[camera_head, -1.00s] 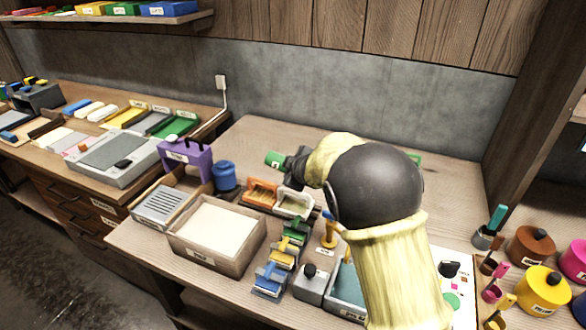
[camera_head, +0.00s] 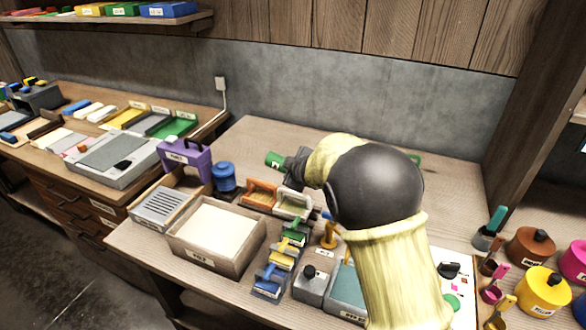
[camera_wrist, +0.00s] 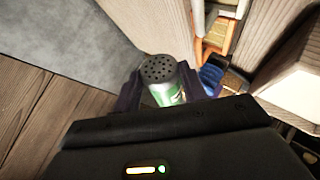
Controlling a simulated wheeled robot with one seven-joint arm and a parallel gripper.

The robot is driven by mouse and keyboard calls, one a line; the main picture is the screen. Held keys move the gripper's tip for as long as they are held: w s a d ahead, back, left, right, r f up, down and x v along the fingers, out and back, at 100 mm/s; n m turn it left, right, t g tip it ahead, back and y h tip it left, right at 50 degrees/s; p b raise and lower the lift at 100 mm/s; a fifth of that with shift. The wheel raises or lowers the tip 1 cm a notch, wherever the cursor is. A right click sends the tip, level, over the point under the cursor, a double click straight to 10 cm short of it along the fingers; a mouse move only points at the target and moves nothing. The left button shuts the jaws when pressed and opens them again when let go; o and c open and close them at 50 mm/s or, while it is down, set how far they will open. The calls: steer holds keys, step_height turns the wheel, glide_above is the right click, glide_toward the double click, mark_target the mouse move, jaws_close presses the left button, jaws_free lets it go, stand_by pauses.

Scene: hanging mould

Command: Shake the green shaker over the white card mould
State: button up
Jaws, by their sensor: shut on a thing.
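The green shaker (camera_head: 275,159) is held in my gripper (camera_head: 289,163), above the back of the table. In the wrist view the shaker (camera_wrist: 160,80) sits between the two dark fingers, with its grey perforated end towards the camera. It looks tilted well over in the head view. A small white-framed tray (camera_head: 295,204), which looks like the white card mould, stands on the table below and in front of my gripper. An orange tray (camera_head: 260,193) stands beside it on the left. The shaker is apart from both trays. My arm hides part of the table on the right.
A blue pot (camera_head: 223,177) and a purple holder (camera_head: 190,158) stand left of the trays. A wooden box with white filling (camera_head: 236,262) lies in front. Several small coloured tools (camera_head: 280,255) stand beside it. The table's back (camera_head: 300,133) is clear, near the grey wall.

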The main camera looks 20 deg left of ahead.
steer(key=shift+s+a+r, duration=0.1)
steer(key=shift+s, duration=0.1)
steer(key=shift+r+p, duration=0.25)
steer(key=shift+p, duration=0.55)
steer(key=shift+r+n+h+p, duration=0.1)
steer(key=shift+n+h+p, duration=0.2)
steer(key=shift+h+p, duration=0.7)
steer(key=h+p, duration=0.1)
steer(key=p, duration=0.4)
steer(key=n+g+h+p, duration=0.1)
steer(key=p, duration=0.4)
steer(key=shift+w+r+n+h, duration=0.1)
steer(key=shift+r+n+h, duration=0.2)
steer(key=shift+h, duration=0.1)
steer(key=shift+p, duration=0.45)
steer(key=shift+h+p, duration=0.4)
steer(key=shift+p, duration=0.3)
steer(key=shift+f, duration=0.15)
